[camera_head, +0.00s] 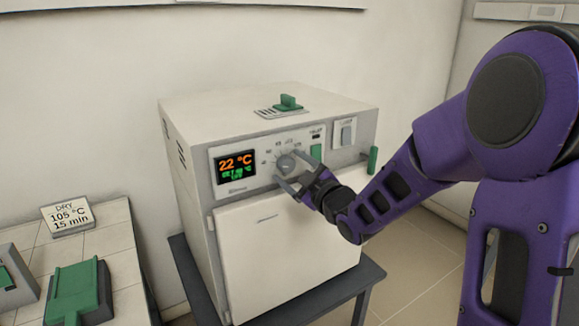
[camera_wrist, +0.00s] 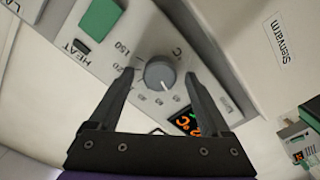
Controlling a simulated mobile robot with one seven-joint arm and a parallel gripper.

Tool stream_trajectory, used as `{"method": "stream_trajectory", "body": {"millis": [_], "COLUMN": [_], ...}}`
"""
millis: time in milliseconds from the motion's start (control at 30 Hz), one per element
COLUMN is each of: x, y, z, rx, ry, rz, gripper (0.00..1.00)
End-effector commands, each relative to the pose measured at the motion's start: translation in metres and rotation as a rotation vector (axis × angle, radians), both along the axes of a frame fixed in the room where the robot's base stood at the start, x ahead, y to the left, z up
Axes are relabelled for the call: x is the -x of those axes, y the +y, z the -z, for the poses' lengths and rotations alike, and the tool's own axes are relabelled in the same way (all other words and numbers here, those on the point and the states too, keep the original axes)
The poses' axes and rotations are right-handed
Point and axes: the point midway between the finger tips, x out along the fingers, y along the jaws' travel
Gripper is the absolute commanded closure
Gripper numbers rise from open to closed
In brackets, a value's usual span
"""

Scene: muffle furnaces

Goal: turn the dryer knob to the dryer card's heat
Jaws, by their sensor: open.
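The dryer (camera_head: 270,200) is a white cabinet with a grey control panel. Its grey knob (camera_head: 286,162) sits in a ring of printed temperature marks, and it also shows in the wrist view (camera_wrist: 160,73). My gripper (camera_head: 288,184) is open in front of the panel. In the wrist view its two fingers (camera_wrist: 159,76) stand on either side of the knob; whether they touch it I cannot tell. The display (camera_head: 236,167) reads 22 °C in orange, with smaller green text below. The dryer card (camera_head: 67,216) reads DRY, 105 °C, 15 min.
A green switch (camera_head: 317,153) and a white rocker switch (camera_head: 344,133) lie right of the knob. A green vent slider (camera_head: 287,103) is on top, and a green door handle (camera_head: 373,160) at the right edge. A tiled bench (camera_head: 112,238) with green-topped items stands at left.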

Motion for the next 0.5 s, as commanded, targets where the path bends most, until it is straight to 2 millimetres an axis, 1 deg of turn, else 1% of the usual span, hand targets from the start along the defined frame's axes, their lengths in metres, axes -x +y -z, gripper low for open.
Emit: {"method": "stream_trajectory", "body": {"millis": [200, 267, 400, 467, 500], "x": [0.0, 0.0001, 0.0, 0.0, 0.0], "y": [-0.0002, -0.0001, -0.0002, -0.0002, -0.0002], "z": [0.0003, 0.0002, 0.0002, 0.0002, 0.0002], "rx": [0.0, 0.0, 0.0, 0.0, 0.0], "ry": [0.0, 0.0, 0.0, 0.0, 0.0], "rz": [0.0, 0.0, 0.0, 0.0, 0.0], "gripper": [0.19, 0.28, 0.53, 0.64, 0.71]}}
